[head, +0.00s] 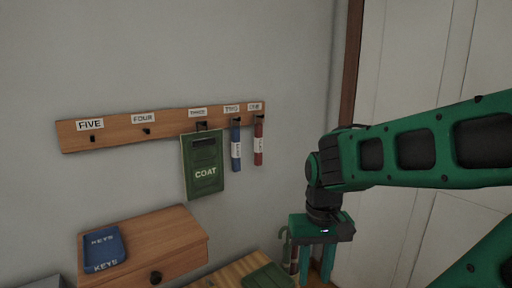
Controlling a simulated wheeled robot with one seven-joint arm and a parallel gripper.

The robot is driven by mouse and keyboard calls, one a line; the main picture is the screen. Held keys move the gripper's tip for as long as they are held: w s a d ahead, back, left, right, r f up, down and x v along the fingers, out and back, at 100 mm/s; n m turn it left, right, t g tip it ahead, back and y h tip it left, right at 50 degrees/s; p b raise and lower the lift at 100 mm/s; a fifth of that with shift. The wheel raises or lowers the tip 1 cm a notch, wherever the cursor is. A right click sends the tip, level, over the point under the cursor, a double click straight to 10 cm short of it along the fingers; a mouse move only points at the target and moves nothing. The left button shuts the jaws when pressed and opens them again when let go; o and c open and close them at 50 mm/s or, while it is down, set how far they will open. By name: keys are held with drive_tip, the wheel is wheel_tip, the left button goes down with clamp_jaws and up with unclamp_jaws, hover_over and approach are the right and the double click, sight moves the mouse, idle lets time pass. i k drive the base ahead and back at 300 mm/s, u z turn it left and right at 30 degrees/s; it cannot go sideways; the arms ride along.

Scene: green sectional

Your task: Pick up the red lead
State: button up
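The red lead (258,145) hangs upright from the hook under the label that appears to read ONE, at the right end of a wooden wall rack. It has a white label on its middle. My gripper (316,268) points down in the lower right, right of the lead and lower in the picture, and apart from it. Its two green fingers are spread with a gap between them, and I see nothing held there. The fingertips are near the bottom of the picture and hard to make out.
The wooden rack (103,134) also holds a blue lead (236,148) and a green COAT pouch (203,180). Hooks FIVE and FOUR are empty. A blue KEYS tray (104,248) sits on a wooden drawer unit (165,235).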

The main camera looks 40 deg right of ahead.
sight(258, 132)
drive_tip(key=u, duration=0.6)
drive_tip(key=k, duration=1.1)
drive_tip(key=z, duration=0.7)
drive_tip(key=i, duration=1)
drive_tip(key=u, duration=0.05)
